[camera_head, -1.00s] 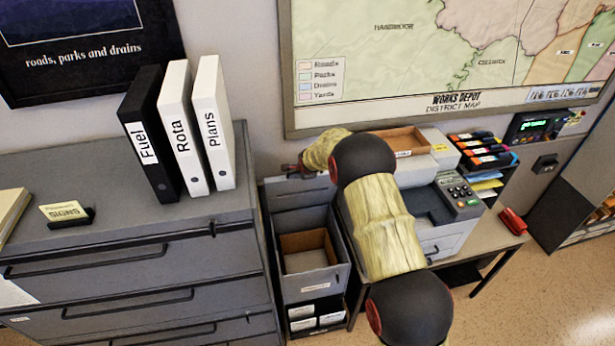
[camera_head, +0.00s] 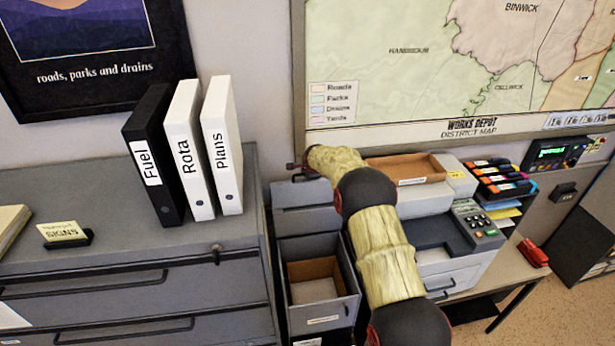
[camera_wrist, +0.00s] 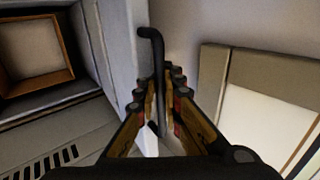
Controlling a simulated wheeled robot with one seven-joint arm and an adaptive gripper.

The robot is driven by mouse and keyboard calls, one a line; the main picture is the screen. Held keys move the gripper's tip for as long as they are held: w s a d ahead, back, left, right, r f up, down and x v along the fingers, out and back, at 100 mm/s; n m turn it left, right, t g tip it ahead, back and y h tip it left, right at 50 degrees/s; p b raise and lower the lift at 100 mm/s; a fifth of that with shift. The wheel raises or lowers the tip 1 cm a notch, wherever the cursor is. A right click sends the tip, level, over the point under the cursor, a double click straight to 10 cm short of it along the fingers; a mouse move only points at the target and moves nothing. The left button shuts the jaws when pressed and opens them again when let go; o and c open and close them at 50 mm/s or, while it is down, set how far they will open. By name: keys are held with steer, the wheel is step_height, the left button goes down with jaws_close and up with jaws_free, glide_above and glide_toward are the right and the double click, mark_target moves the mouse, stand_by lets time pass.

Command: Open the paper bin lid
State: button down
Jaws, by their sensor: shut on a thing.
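The grey paper bin (camera_head: 347,308) stands between the filing cabinet and the printer table, its top open and a brown-lined inside showing. Its grey lid (camera_head: 303,194) is raised at the back, near the wall. My gripper (camera_head: 297,168) is at the top of the raised lid, partly hidden by my arm. In the wrist view my gripper (camera_wrist: 160,90) is shut around a dark bent handle bar (camera_wrist: 153,38). The bin's open, brown-rimmed inside (camera_wrist: 35,50) shows at the left of that view.
A filing cabinet (camera_head: 120,290) with binders (camera_head: 222,145) on top is close on the left. A printer (camera_head: 450,245) and a brown tray (camera_head: 405,168) are close on the right of my arm. The wall and a map (camera_head: 400,70) are behind.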

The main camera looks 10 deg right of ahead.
steer(key=c, duration=2.2)
jaws_free()
steer(key=shift+r, duration=0.4)
steer(key=shift+o, duration=1)
steer(key=shift+f, duration=0.2)
steer(key=shift+s, duration=0.1)
steer(key=v, duration=1.2)
